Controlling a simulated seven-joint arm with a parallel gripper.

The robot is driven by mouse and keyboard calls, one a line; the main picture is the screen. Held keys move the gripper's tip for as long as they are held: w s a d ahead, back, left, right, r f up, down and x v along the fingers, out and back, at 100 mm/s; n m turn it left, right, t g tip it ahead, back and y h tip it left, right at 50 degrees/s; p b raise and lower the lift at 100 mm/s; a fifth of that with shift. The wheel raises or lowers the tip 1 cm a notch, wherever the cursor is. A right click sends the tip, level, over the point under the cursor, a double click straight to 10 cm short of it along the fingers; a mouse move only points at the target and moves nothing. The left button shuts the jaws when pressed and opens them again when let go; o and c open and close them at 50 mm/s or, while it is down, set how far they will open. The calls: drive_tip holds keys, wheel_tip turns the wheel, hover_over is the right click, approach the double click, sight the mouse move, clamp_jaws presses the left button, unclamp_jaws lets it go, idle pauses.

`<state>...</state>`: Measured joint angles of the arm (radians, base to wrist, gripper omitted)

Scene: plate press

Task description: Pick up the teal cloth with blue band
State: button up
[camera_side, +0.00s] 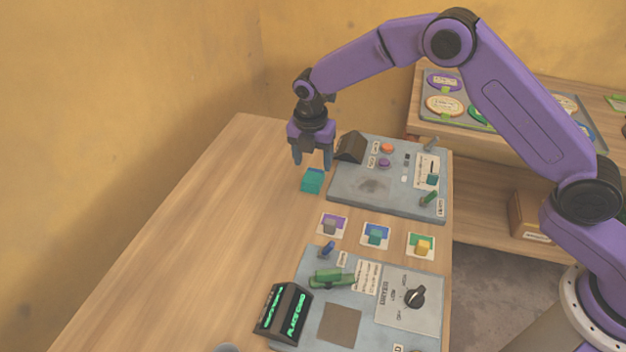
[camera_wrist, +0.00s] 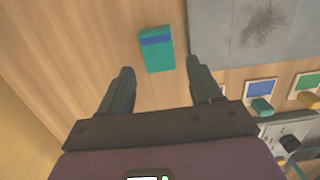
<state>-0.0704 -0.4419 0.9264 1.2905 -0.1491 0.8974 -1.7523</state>
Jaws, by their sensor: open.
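The teal cloth with blue band (camera_side: 312,182) is a small folded block on the wooden table, left of the far grey panel. In the wrist view the teal cloth (camera_wrist: 159,55) lies beyond and between my fingertips, with its blue band across the far part. My gripper (camera_side: 312,162) points down just above the cloth in the side view. In the wrist view my gripper (camera_wrist: 160,70) has its two fingers wide apart with nothing between them. The gap between fingertips and cloth is hard to judge.
The far grey panel (camera_side: 345,200) has a dark block, buttons and a switch. Three picture cards, including a purple one (camera_side: 333,224), lie between it and the near panel (camera_side: 385,335). A black display (camera_side: 282,312) with green text stands there. The table at left (camera_side: 235,200) is clear.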

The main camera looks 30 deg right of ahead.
sight(313, 176)
drive_tip(key=shift+w+d+f, duration=0.1)
drive_tip(key=shift+w+f, duration=0.1)
drive_tip(key=shift+f, duration=1.2)
drive_tip(key=shift+w+d+f, duration=0.1)
drive_tip(key=shift+w+f, duration=0.05)
drive_tip(key=shift+f, duration=1.25)
drive_tip(key=c, duration=0.8)
drive_tip(key=shift+r, duration=0.5)
wheel_tip(313, 176, up, 2)
drive_tip(key=shift+r, duration=0.1)
drive_tip(key=s+d+r, duration=0.5)
drive_tip(key=s+r, duration=0.4)
drive_tip(key=s, duration=0.4)
drive_tip(key=shift+r, duration=0.4)
